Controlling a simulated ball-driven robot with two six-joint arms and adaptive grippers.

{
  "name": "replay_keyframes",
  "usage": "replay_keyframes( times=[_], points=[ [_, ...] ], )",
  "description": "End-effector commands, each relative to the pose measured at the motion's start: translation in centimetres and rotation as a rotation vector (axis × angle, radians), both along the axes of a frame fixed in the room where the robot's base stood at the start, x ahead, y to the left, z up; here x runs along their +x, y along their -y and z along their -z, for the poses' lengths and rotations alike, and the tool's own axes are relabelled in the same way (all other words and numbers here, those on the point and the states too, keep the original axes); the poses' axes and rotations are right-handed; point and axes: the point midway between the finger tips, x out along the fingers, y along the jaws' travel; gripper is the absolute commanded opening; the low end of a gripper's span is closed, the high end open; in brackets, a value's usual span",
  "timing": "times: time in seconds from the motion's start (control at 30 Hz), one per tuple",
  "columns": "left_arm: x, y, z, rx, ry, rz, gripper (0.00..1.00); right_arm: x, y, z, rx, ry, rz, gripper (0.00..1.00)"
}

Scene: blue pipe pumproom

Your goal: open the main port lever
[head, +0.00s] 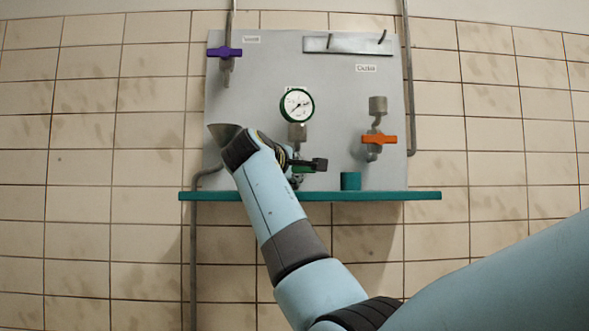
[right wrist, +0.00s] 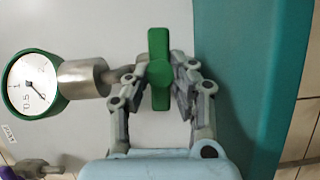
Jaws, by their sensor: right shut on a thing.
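The green lever (right wrist: 159,68) sits on the pipe below the round pressure gauge (head: 297,105). I take it as the main port lever, though no label on it can be read. In the right wrist view it lies crosswise to the pipe coming from the gauge (right wrist: 35,85). My right gripper (right wrist: 160,76) is shut on the lever's middle, one finger on each side. In the head view the right gripper (head: 306,165) hides most of the lever, with a little green showing. My left gripper is not in view.
The grey panel (head: 250,90) also carries a purple lever (head: 225,52) at upper left and an orange lever (head: 379,139) at right. A metal strip (head: 348,43) is at the top.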

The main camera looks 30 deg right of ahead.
Motion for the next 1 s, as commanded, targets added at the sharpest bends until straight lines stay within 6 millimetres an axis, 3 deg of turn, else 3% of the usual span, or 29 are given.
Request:
replay_keyframes(
  times=[1.0],
  points=[
    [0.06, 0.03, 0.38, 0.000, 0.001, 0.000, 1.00, -0.19, 0.31, -0.35, 0.765, 0.465, 0.002, 0.00]
  ],
)
